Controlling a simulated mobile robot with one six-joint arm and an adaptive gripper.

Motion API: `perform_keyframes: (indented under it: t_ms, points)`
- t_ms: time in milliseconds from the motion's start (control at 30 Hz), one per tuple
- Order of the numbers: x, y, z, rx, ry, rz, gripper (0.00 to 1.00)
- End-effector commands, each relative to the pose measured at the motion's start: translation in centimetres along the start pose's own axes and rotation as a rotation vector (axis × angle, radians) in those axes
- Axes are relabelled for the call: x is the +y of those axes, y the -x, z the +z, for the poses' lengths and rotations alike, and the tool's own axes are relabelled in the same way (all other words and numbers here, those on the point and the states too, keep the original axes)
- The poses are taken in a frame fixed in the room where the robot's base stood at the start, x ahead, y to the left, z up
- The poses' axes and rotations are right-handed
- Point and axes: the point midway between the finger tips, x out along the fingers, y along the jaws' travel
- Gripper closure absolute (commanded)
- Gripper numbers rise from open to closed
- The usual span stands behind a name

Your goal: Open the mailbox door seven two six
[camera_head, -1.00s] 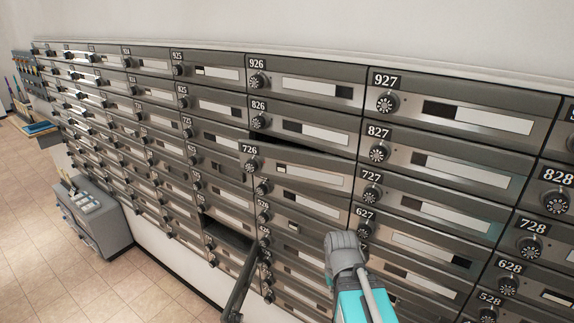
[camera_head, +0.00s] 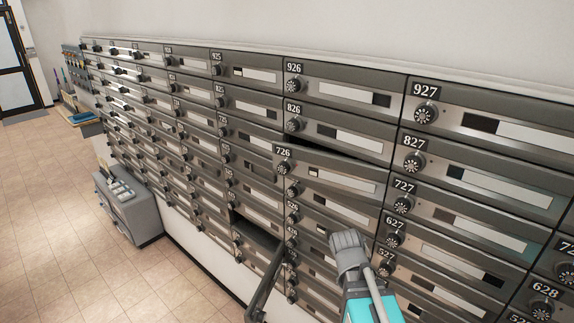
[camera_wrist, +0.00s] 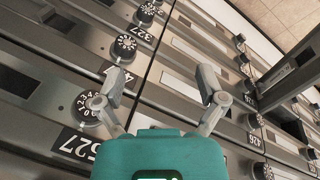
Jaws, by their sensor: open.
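Mailbox door 726 (camera_head: 330,182) is in the middle of the head view, with its number plate and a round dial knob at its left end. Its panel stands slightly out from the wall, and a dark gap shows along its top edge, under door 826 (camera_head: 345,128). My arm shows in grey and teal below and right of it, in front of the lower rows. In the wrist view my gripper (camera_wrist: 161,72) is open and empty, its two fingers apart over lower doors and dial knobs marked 327 and 427. Door 726 cannot be made out there.
Another door (camera_head: 265,285) hangs open at the lower middle, sticking out beside my arm. Its dark compartment (camera_head: 254,231) shows. A grey cabinet (camera_head: 128,205) stands against the wall on the left. The tiled floor (camera_head: 50,210) is clear at left. A glass door (camera_head: 15,60) is at the far left.

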Motion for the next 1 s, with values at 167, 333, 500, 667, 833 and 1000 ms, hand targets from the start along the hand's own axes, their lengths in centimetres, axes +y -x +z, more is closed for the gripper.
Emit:
perform_keyframes:
  t_ms: [167,333,500,667,833,1000]
  points:
    - [-1.4,2.9,-3.0,0.134,-0.067,0.152,0.00]
    - [-3.2,6.1,-5.6,0.298,-0.131,0.267,0.00]
    - [-5.6,10.0,-8.1,0.487,-0.186,0.346,0.00]
    - [-8.6,14.3,-9.9,0.685,-0.227,0.383,0.00]
    - [-12.4,19.4,-11.3,0.905,-0.260,0.384,0.00]
    - [-16.8,24.7,-11.8,1.121,-0.277,0.343,0.00]
